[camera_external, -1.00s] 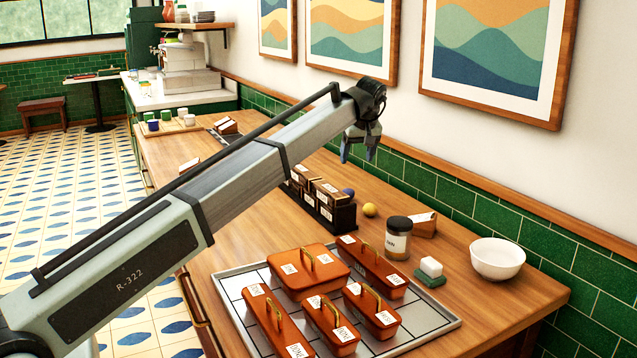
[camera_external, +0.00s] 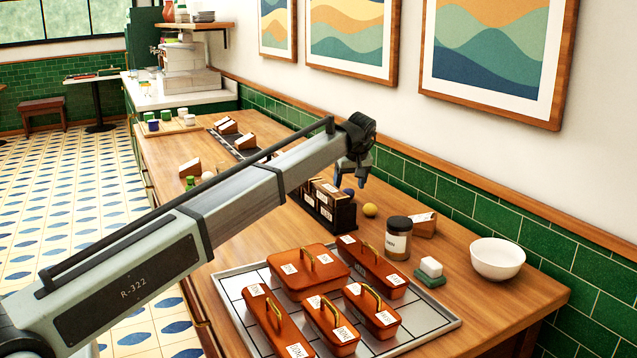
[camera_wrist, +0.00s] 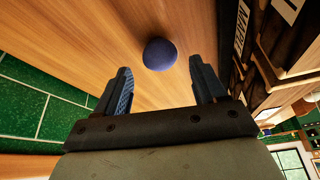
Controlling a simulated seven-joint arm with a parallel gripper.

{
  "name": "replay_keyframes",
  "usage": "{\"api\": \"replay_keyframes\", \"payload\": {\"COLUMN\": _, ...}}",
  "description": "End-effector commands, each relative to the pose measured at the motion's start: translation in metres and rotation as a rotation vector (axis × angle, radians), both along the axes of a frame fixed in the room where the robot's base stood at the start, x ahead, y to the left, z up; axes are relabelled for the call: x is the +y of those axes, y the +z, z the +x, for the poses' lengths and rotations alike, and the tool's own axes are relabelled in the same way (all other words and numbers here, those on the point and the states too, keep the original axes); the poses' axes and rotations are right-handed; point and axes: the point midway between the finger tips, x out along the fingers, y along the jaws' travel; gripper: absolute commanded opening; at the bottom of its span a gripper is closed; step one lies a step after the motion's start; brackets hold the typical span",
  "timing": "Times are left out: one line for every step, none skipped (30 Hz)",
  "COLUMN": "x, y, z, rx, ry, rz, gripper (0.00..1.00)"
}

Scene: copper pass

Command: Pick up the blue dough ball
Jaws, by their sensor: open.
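The blue dough ball (camera_wrist: 160,54) sits on the wooden table in the wrist view, ahead of my fingertips and roughly between their lines. In the external view only a bit of the blue ball (camera_external: 348,192) shows, next to the dark box and below my gripper. My gripper (camera_wrist: 161,88) is open and empty, with one finger on each side. In the external view my gripper (camera_external: 354,178) hangs just above the ball, its fingers partly hidden by my own arm. I cannot tell the exact gap to the ball.
A dark box of labelled packets (camera_external: 322,209) stands close beside the ball. A yellow ball (camera_external: 370,210) and a labelled jar (camera_external: 397,240) are nearby. Green wall tiles (camera_external: 420,185) run along the table's back edge. A tray (camera_external: 240,318) with lidded copper containers lies in front.

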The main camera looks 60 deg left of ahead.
Motion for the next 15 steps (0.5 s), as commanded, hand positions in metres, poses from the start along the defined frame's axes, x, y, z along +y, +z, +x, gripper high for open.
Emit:
{"api": "replay_keyframes", "payload": {"x": 0.003, "y": -0.008, "z": -0.002, "rx": 0.001, "ry": 0.000, "rz": -0.001, "gripper": 0.70}}
{"api": "replay_keyframes", "payload": {"x": 0.005, "y": -0.012, "z": -0.002, "rx": 0.001, "ry": 0.000, "rz": 0.000, "gripper": 0.70}}
{"api": "replay_keyframes", "payload": {"x": 0.007, "y": -0.016, "z": -0.001, "rx": 0.000, "ry": 0.000, "rz": 0.000, "gripper": 0.70}}
{"api": "replay_keyframes", "payload": {"x": 0.008, "y": -0.019, "z": 0.000, "rx": 0.000, "ry": 0.000, "rz": 0.000, "gripper": 0.70}}
{"api": "replay_keyframes", "payload": {"x": 0.010, "y": -0.022, "z": 0.000, "rx": 0.001, "ry": 0.000, "rz": 0.000, "gripper": 0.70}}
{"api": "replay_keyframes", "payload": {"x": 0.011, "y": -0.025, "z": 0.000, "rx": 0.001, "ry": 0.000, "rz": -0.001, "gripper": 0.70}}
{"api": "replay_keyframes", "payload": {"x": 0.011, "y": -0.027, "z": 0.000, "rx": 0.000, "ry": 0.000, "rz": 0.000, "gripper": 0.70}}
{"api": "replay_keyframes", "payload": {"x": 0.011, "y": -0.028, "z": 0.000, "rx": 0.000, "ry": 0.000, "rz": 0.000, "gripper": 0.70}}
{"api": "replay_keyframes", "payload": {"x": 0.012, "y": -0.028, "z": 0.000, "rx": 0.000, "ry": 0.000, "rz": 0.000, "gripper": 0.70}}
{"api": "replay_keyframes", "payload": {"x": 0.012, "y": -0.028, "z": 0.000, "rx": 0.000, "ry": 0.000, "rz": 0.000, "gripper": 0.70}}
{"api": "replay_keyframes", "payload": {"x": 0.011, "y": -0.028, "z": 0.001, "rx": 0.000, "ry": 0.000, "rz": 0.000, "gripper": 0.70}}
{"api": "replay_keyframes", "payload": {"x": 0.011, "y": -0.028, "z": 0.000, "rx": 0.000, "ry": 0.000, "rz": 0.000, "gripper": 0.70}}
{"api": "replay_keyframes", "payload": {"x": 0.011, "y": -0.028, "z": 0.000, "rx": -0.001, "ry": 0.000, "rz": 0.000, "gripper": 0.70}}
{"api": "replay_keyframes", "payload": {"x": 0.011, "y": -0.028, "z": 0.000, "rx": -0.001, "ry": 0.000, "rz": 0.000, "gripper": 0.70}}
{"api": "replay_keyframes", "payload": {"x": 0.011, "y": -0.028, "z": 0.000, "rx": -0.001, "ry": 0.000, "rz": 0.000, "gripper": 0.67}}
